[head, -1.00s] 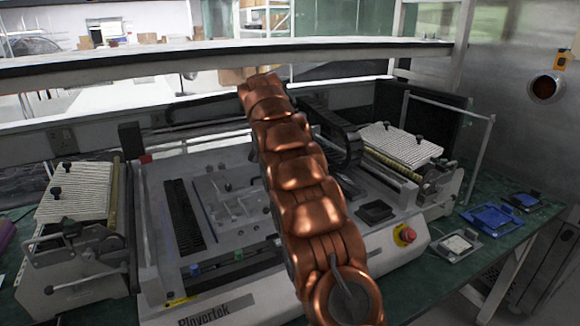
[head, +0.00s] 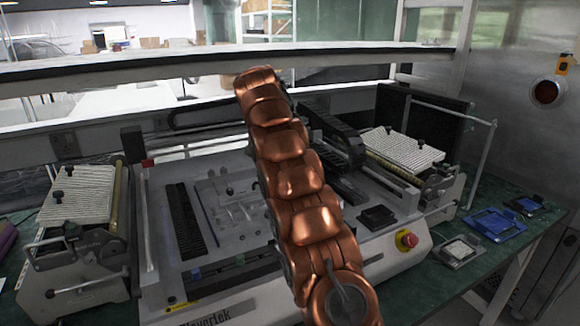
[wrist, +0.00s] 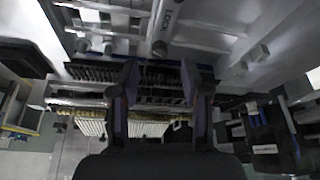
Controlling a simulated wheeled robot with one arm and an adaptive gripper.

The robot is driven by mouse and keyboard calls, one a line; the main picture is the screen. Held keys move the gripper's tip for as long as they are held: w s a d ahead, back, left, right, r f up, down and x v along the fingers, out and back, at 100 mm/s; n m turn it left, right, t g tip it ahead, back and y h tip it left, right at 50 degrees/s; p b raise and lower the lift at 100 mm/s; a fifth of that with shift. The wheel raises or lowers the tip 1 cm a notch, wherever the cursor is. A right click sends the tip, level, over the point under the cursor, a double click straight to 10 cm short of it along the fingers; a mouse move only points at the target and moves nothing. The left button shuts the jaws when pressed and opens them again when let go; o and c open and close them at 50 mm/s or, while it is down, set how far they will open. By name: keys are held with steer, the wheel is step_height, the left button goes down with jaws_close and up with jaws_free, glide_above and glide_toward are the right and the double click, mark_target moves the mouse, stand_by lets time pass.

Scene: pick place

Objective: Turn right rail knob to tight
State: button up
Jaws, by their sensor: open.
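In the wrist view my gripper (wrist: 162,78) is open, its two dark fingers spread with nothing between them. A small round knob (wrist: 160,48) sits on a pale rail (wrist: 150,32) marked "LOCK", just beyond the fingertips and apart from them. Other small knobs (wrist: 95,46) show to its left. I cannot tell for sure which one is the right rail knob, or how it is turned. In the head view my copper arm reaches over the pick-and-place machine (head: 365,266). My gripper is not visible there.
Striped feeder banks stand on the left (head: 78,195) and right (head: 405,150) of the machine. A red stop button (head: 407,240) is at its front right corner. Blue trays (head: 496,223) lie on the green table. A shelf edge (head: 130,64) runs above the back.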

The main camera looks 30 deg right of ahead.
steer(key=shift+a+r, duration=0.25)
steer(key=shift+r, duration=0.35)
steer(key=shift+s+a, duration=0.2)
steer(key=shift+a, duration=0.45)
steer(key=s+a, duration=0.2)
steer(key=a, duration=0.8)
steer(key=shift+a, duration=0.3)
steer(key=s+a+f+n+g+y+p, duration=0.1)
steer(key=s+a+n+p, duration=0.2)
steer(key=s, duration=1.2)
steer(key=s+a+f+n+y+p, duration=0.2)
steer(key=s+a+n, duration=0.4)
steer(key=s, duration=0.9)
steer(key=s+a+f+n+g+y+p, duration=0.1)
steer(key=s+a+n+p, duration=0.3)
steer(key=s, duration=1.1)
steer(key=n, duration=0.3)
steer(key=shift+s+a+f+g+y, duration=0.25)
steer(key=shift+a+f+g+y, duration=0.05)
steer(key=shift+a, duration=0.1)
steer(key=shift+s, duration=0.1)
steer(key=shift+c, duration=0.4)
